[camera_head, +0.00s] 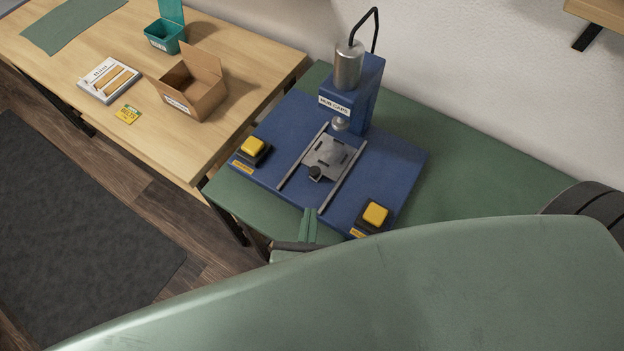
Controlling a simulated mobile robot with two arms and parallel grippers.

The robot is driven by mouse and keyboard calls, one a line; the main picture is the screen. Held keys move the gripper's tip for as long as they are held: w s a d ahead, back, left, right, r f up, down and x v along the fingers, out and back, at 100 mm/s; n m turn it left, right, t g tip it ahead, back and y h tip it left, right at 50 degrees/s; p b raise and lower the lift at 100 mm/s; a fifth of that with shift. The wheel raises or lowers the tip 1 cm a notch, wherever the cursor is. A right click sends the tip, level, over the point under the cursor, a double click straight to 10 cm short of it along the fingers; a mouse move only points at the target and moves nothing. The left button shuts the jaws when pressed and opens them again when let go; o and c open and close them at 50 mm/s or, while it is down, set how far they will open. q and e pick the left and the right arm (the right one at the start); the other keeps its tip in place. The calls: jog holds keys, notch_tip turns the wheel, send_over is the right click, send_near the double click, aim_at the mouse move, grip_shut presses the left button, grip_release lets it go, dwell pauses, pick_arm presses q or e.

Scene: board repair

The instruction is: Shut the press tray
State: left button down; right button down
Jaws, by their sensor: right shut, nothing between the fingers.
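The press (365,100) is blue, with a silver cylinder on top, and stands on a blue base plate (270,180). Its grey metal tray (318,155) lies between two rails, in front of and below the press head (340,124). A small grey part sits on the tray, and a dark round knob (315,173) is at its front edge. My right gripper (308,217) is shut and empty, near the front edge of the base plate, apart from the knob. My left gripper is out of view.
Yellow buttons stand left (253,146) and right (375,214) of the rails. My green arm hides the lower right.

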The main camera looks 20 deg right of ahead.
aim_at(315, 176)
jog(key=x, duration=0.6)
jog(key=r+x, duration=0.1)
jog(key=x, duration=0.3)
jog(key=shift+w, duration=0.3)
jog(key=shift+d, duration=0.1)
jog(key=w+d, duration=0.2)
jog(key=d, duration=0.1)
jog(key=shift+w+d+r, duration=0.1)
jog(key=shift+w+d, duration=0.05)
jog(key=shift+w, duration=0.15)
jog(key=shift+s, duration=0.1)
